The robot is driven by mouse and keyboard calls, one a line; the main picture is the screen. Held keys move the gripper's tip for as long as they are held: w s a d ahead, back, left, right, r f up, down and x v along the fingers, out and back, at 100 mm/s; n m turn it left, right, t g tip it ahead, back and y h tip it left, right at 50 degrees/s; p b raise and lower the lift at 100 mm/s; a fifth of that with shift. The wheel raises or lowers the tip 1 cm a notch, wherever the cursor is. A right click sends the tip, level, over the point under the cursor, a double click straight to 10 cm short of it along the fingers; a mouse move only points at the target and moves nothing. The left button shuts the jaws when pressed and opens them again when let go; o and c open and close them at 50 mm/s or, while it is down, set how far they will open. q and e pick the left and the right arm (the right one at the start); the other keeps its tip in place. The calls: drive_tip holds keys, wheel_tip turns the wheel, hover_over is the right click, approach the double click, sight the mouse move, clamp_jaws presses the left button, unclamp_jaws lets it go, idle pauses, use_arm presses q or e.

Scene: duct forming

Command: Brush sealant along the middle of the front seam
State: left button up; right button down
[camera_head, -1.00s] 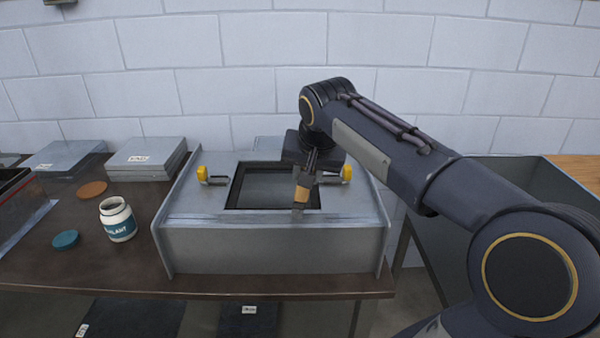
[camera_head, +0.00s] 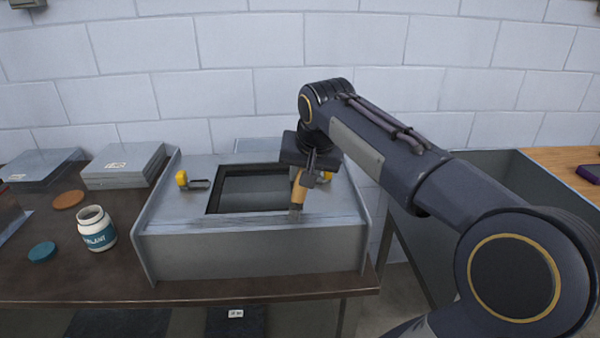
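The grey sheet-metal duct (camera_head: 250,255) sits on the brown workbench, with a dark rectangular opening in its top. Its front seam (camera_head: 210,223) runs left to right along the top front edge. My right gripper (camera_head: 308,172) is above the right part of the duct, shut on a brush (camera_head: 299,195) with a wooden handle. The grey bristles point down at the seam, right of its middle; whether they touch cannot be told. The open white sealant jar (camera_head: 97,229) with a teal label stands on the bench left of the duct. My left gripper is not in view.
A teal lid (camera_head: 42,252) and an orange-brown disc (camera_head: 68,199) lie near the jar. Stacked grey boxes (camera_head: 124,165) stand at the back left. A yellow-handled clamp (camera_head: 183,180) sits left of the opening; another is partly hidden behind my gripper. A grey bin (camera_head: 480,165) is at right.

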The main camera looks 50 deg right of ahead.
drive_tip(key=shift+s+d+f, duration=0.1)
drive_tip(key=shift+s+d, duration=0.05)
drive_tip(key=shift+s+d+r, duration=0.2)
drive_tip(key=shift+s+d, duration=0.75)
drive_tip(key=shift+s+d+f, duration=0.1)
drive_tip(key=shift+s+d, duration=0.85)
drive_tip(key=shift+s, duration=0.2)
wheel_tip(320, 180, up, 7)
drive_tip(key=p, duration=0.6)
